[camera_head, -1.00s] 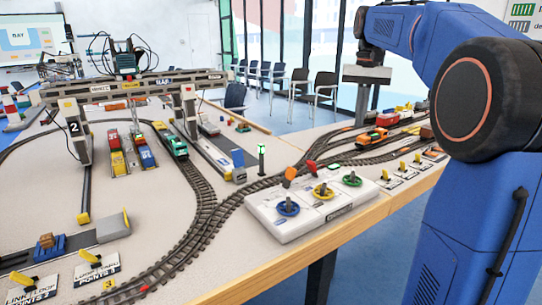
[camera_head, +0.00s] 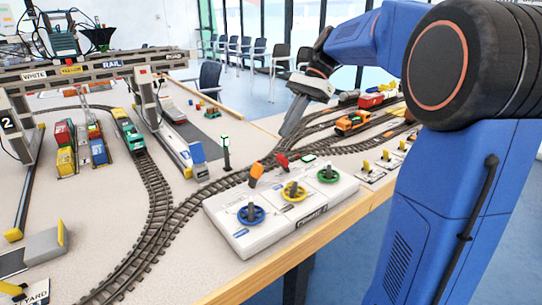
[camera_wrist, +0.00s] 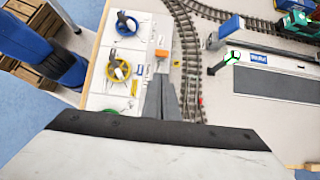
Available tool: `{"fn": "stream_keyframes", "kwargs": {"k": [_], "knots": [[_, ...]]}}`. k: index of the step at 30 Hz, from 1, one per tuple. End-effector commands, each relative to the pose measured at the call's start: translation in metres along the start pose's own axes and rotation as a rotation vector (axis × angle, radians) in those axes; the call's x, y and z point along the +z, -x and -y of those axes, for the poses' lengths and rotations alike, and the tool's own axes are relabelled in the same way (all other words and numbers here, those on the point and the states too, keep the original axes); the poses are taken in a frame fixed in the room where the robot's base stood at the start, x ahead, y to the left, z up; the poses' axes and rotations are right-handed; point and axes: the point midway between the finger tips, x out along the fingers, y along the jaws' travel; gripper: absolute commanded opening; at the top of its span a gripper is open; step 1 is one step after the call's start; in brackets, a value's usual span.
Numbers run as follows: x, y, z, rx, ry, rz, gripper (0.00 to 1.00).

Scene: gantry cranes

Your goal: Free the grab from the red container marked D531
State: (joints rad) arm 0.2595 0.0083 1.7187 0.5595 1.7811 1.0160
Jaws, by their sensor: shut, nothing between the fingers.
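My gripper (camera_head: 288,128) is shut and empty, pointing down above the tracks behind the white control box (camera_head: 282,222). In the wrist view its closed fingers (camera_wrist: 170,84) point toward the box's edge beside an orange lever (camera_wrist: 161,53). The box carries a blue wheel (camera_head: 250,214), a yellow wheel (camera_head: 294,191), a green wheel (camera_head: 328,175), an orange lever (camera_head: 255,174) and a red lever (camera_head: 281,160). A red container (camera_head: 62,133) stands in a row under the gantry crane (camera_head: 95,69); its marking is unreadable. I cannot make out the grab at a container.
A green locomotive (camera_head: 128,130) stands on the curved track left of the box. An orange locomotive (camera_head: 352,122) stands on the tracks at right. A small signal post (camera_head: 226,152) rises behind the box. Yellow point levers (camera_head: 385,156) line the table edge.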

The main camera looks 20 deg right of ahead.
Motion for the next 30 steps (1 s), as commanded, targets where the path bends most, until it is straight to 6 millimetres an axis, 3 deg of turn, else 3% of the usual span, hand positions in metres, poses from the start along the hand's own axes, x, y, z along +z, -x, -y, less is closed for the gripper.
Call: {"fn": "stream_keyframes", "kwargs": {"k": [10,24,30], "knots": [[0.0,-0.008,0.0,0.002,0.003,-0.001,0.0],[0.0,-0.08,0.0,0.002,0.003,-0.001,0.0],[0.0,-0.096,0.0,0.0,0.003,-0.001,0.0]]}}
